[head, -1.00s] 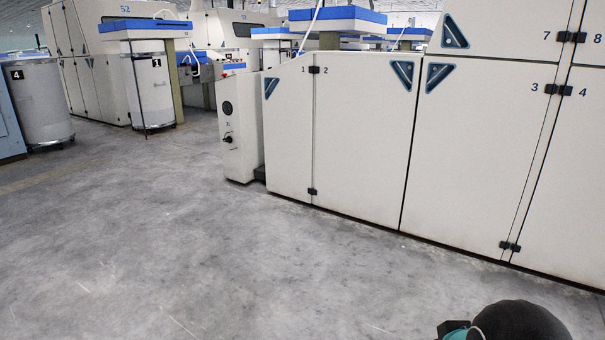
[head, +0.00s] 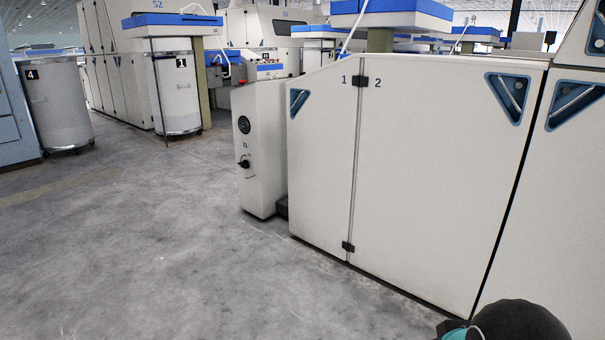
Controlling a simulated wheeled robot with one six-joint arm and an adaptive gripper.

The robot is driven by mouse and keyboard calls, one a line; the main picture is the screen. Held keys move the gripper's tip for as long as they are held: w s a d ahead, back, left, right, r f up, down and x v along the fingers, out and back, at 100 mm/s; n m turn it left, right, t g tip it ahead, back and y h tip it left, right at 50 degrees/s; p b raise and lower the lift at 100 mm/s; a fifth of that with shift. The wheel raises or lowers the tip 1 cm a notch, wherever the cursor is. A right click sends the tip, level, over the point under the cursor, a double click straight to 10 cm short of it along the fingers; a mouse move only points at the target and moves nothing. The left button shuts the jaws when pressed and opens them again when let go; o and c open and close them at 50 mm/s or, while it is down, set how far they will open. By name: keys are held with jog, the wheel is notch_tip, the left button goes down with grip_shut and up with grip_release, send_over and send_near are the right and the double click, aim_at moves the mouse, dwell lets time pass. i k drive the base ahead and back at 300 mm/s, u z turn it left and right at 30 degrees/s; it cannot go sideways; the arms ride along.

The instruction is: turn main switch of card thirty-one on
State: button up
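The control cabinet of the card (head: 262,165) is a narrow cream box at the near end of the long machine, a little left of the picture's middle. A small dark label on its face looks like 31. A black rotary switch (head: 243,163) sits below the label, and a round black vent or disc (head: 244,125) sits above it. The switch's exact setting is too small to tell. A red button (head: 241,83) is on the cabinet's top. A dark rounded part of my arm shows at the bottom right; my gripper's fingers are not in view.
Cream machine panels (head: 425,175) with black hinges run along the right, close to me. Open grey floor (head: 150,250) lies ahead and left.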

aim_at(245, 164)
jog(key=u, duration=0.4)
jog(key=i, duration=2.3)
jog(key=u, duration=0.9)
jog(key=i, duration=1.75)
jog(key=u, duration=0.35)
